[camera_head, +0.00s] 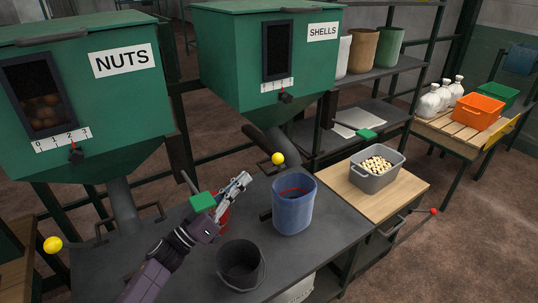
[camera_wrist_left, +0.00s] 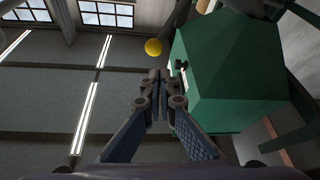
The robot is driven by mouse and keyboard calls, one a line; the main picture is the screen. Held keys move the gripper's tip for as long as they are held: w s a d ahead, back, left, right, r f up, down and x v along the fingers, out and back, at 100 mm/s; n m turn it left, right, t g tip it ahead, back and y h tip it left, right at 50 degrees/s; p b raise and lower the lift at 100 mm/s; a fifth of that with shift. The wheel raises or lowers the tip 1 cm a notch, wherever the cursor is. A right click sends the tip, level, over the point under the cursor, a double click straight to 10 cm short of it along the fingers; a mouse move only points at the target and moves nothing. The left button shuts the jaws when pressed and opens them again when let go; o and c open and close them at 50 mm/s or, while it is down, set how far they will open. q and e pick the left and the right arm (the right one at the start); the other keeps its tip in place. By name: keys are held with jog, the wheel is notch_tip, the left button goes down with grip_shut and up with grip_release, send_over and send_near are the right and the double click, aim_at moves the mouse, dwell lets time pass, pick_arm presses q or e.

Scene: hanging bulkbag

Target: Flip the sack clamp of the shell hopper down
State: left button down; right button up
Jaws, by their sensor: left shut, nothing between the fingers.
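The shell hopper (camera_head: 225,60) is a green bin labelled SHELLS, with a grey spout (camera_head: 285,145) below it. Its sack clamp has a dark frame (camera_head: 258,142) and a yellow ball knob (camera_head: 278,158) beside the spout. My left gripper (camera_head: 246,177) is shut and empty, below and left of the knob in the head view, with a visible gap. In the left wrist view the closed fingertips (camera_wrist_left: 160,76) point up toward the yellow knob (camera_wrist_left: 153,47), and the green hopper body (camera_wrist_left: 225,70) fills the right. My right gripper is not in view.
A blue bin (camera_head: 293,208) and a dark bucket (camera_head: 241,265) stand on the dark bench near my left arm. The nuts hopper (camera_head: 90,110), with its own yellow knob (camera_head: 53,245), is at left. A grey crate (camera_head: 377,170) of pale pieces sits at right.

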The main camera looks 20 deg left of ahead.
pick_arm(q)
jog(key=shift+s+d+r+m+g+h, duration=0.2)
jog(key=shift+r+m+g+h, duration=0.1)
jog(key=shift+h, duration=0.3)
jog(key=shift+w, duration=0.1)
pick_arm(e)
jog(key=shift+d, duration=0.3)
